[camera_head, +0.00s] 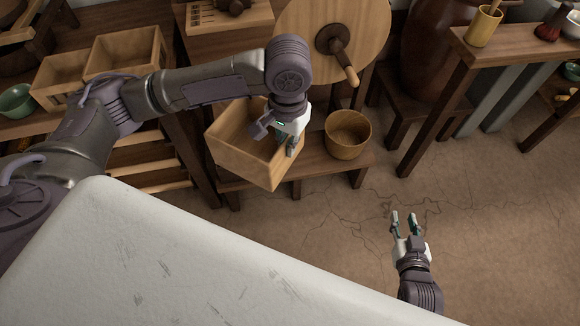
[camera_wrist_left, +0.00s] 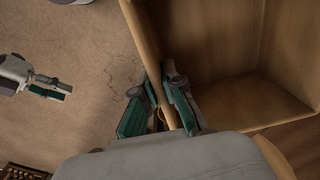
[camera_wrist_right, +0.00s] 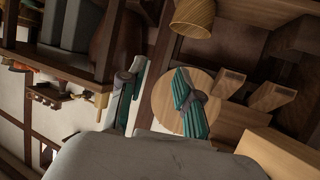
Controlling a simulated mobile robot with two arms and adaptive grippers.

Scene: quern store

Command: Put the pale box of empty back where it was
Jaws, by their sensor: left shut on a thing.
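The pale wooden box (camera_head: 240,160) is open-topped and looks empty. It is tilted in the picture over the left part of a low bench. My left gripper (camera_head: 287,140) is shut on its right-hand wall. In the left wrist view the fingers (camera_wrist_left: 165,98) pinch that wall, one inside and one outside, and the bare inside of the box (camera_wrist_left: 208,45) shows. Whether the box touches the bench is hidden. My right gripper (camera_head: 405,222) is open and empty over the floor at the right; its spread fingers show in the right wrist view (camera_wrist_right: 158,98).
A large round wheel (camera_head: 300,22) with a handle is behind. Two similar pale boxes (camera_head: 125,50) sit on the left table. The floor (camera_head: 350,230) in front is clear.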

